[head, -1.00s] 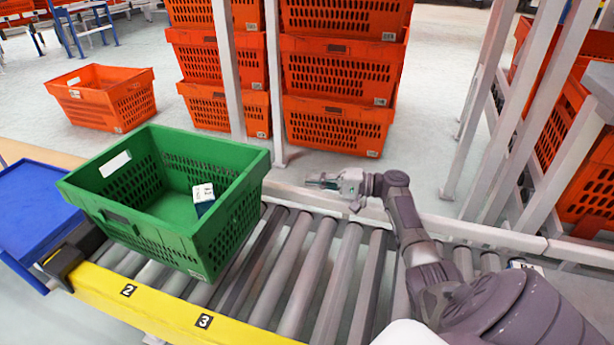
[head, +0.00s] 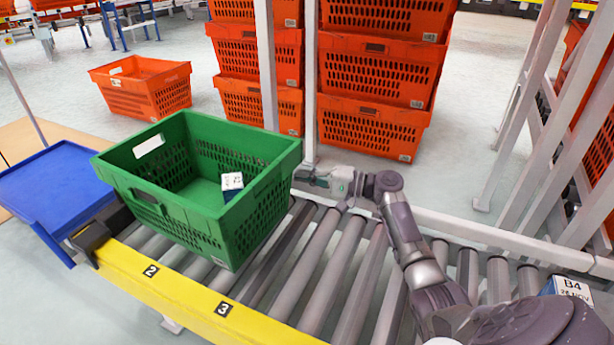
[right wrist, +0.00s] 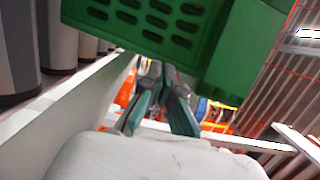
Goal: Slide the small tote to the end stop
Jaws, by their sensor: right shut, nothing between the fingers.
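The small tote is the green crate (head: 195,208), upright on the roller conveyor (head: 330,265) near its left end. A small white and blue box (head: 232,183) lies inside it. A black block (head: 91,236), which looks like the end stop, is at the conveyor's left end, just left of the tote. My right gripper (head: 304,176) is shut and empty at the tote's right far corner. In the right wrist view its fingers (right wrist: 163,100) point at the green tote (right wrist: 165,30); I cannot tell whether they touch it. My left gripper is not in view.
A yellow rail (head: 200,305) marked 2 and 3 runs along the near side. A white rail (head: 470,222) runs along the far side. A blue tray (head: 55,190) is beyond the left end. Orange totes (head: 375,75) are stacked behind. A labelled box (head: 568,287) is at right.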

